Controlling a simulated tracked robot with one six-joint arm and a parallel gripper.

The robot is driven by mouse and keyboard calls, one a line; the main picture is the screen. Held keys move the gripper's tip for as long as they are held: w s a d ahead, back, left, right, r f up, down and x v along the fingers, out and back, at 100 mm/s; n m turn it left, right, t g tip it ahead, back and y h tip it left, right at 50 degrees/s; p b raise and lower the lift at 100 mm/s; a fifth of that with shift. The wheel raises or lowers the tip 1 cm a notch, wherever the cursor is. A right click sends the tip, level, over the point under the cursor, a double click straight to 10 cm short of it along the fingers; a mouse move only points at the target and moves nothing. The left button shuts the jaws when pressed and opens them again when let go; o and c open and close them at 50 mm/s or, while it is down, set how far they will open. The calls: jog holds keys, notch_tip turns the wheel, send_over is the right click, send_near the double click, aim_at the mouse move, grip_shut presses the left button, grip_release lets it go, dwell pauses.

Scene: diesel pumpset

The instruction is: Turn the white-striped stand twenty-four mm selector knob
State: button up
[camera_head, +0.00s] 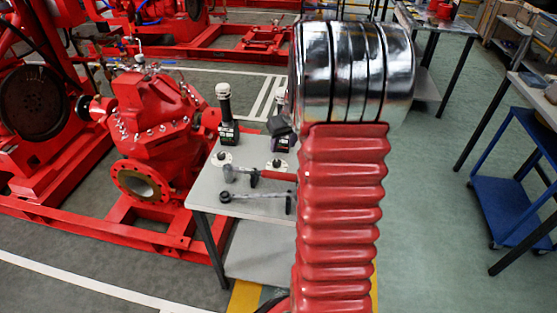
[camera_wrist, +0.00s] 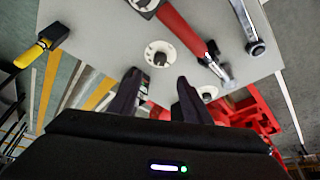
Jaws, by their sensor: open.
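A grey table (camera_head: 206,195) carries small dark selector knobs on white round plates. In the head view one knob (camera_head: 221,156) is at the left and another (camera_head: 277,163) stands beside my arm. In the wrist view one knob (camera_wrist: 158,57) lies just beyond my gripper (camera_wrist: 160,84), apart from it. A second white plate (camera_wrist: 208,93) shows right of the fingers, and a third knob plate (camera_wrist: 145,5) is cut by the top edge. I cannot tell which knob has the white stripe. My gripper is open, with nothing seen between its fingers.
A black upright device (camera_head: 227,118) stands at the back. A red pump (camera_head: 150,125) stands to the left.

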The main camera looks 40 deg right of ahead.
aim_at(277, 162)
jog(key=x, duration=1.3)
jog(key=shift+s, duration=0.1)
jog(key=c, duration=0.9)
jog(key=shift+d, duration=0.2)
jog(key=shift+c, duration=0.7)
jog(key=shift+a, duration=0.2)
